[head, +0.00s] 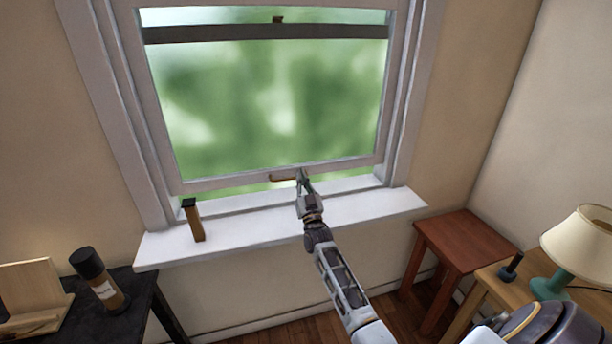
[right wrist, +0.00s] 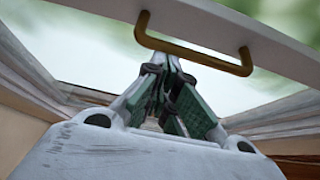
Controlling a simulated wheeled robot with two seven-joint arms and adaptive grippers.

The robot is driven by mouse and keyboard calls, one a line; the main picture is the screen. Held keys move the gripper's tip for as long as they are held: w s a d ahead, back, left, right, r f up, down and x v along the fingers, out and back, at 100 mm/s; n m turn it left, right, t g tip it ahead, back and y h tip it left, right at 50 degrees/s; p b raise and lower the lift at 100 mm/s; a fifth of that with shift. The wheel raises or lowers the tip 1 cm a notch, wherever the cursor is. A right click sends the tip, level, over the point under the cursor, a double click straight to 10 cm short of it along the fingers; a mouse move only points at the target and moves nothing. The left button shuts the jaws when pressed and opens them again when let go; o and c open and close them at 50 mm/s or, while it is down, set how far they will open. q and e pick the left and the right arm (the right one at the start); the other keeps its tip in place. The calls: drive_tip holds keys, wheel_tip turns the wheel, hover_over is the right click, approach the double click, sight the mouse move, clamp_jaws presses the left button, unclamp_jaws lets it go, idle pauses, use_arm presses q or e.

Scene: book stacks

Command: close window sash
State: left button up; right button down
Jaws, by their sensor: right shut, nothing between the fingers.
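The window sash (head: 240,180) is raised slightly, with a narrow green gap between its bottom rail and the white sill (head: 350,209). A brass handle (head: 284,178) is fixed on the bottom rail; it also shows in the right wrist view (right wrist: 195,54). My right gripper (head: 302,174) is at the right end of the handle in the head view. In the right wrist view its fingers (right wrist: 174,70) are shut and empty, with tips close to the handle's bar. I cannot tell whether they touch it. My left gripper is out of view.
A brown bottle-like object with a black top (head: 194,220) stands on the sill's left part. A dark table (head: 135,290) with a bottle (head: 100,280) is at left. A red-brown stool (head: 465,238) and a desk with a lamp (head: 585,245) are at right.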

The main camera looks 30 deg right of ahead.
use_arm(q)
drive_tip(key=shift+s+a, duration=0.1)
use_arm(e)
drive_tip(key=shift+f, duration=0.2)
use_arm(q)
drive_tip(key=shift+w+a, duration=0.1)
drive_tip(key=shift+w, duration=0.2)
use_arm(e)
drive_tip(key=s+a+f, duration=0.1)
drive_tip(key=s+a, duration=0.2)
drive_tip(key=s, duration=1.1)
drive_tip(key=shift+a, duration=0.25)
idle(0.4)
drive_tip(key=shift+s+f, duration=0.1)
idle(0.4)
